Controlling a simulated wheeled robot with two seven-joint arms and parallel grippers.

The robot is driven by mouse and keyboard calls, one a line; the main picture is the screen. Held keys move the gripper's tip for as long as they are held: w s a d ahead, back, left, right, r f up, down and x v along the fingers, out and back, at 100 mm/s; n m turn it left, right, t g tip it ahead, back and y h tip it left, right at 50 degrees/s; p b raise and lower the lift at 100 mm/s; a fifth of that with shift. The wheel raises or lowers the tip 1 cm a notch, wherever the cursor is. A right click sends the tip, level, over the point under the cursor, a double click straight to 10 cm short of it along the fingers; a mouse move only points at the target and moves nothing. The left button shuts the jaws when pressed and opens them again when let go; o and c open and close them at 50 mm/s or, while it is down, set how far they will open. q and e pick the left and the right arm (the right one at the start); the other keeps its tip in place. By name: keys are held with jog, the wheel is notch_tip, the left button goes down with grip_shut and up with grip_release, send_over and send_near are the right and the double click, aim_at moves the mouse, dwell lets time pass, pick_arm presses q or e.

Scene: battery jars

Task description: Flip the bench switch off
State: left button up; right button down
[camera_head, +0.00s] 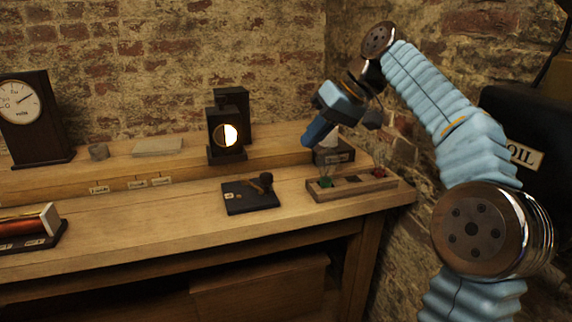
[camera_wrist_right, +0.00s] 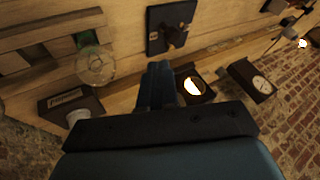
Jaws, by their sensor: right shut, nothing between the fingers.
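The bench switch is a flat black base (camera_head: 246,202) with a small pale label and a dark knobbed lever (camera_head: 265,181) at its right side. It lies on the front part of the wooden bench. It also shows at the top of the right wrist view as a black plate (camera_wrist_right: 155,32) with its lever. My right gripper (camera_head: 312,136) is shut and empty, above the bench and to the right of the switch, apart from it. Its closed fingers (camera_wrist_right: 158,84) show in the right wrist view, below the switch plate. My left gripper is out of view.
A black lamp box (camera_head: 226,150) with a lit round opening stands behind the switch. A wooden tray (camera_head: 345,191) with small items and a dark labelled box (camera_head: 334,157) are at right. A dial meter (camera_head: 32,115) and a coil (camera_head: 28,228) are at left. Bench left of the switch is clear.

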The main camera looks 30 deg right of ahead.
jog(key=b+x, duration=0.2)
jog(key=x, duration=0.8)
jog(key=shift+w, duration=0.1)
jog(key=shift+a, duration=0.1)
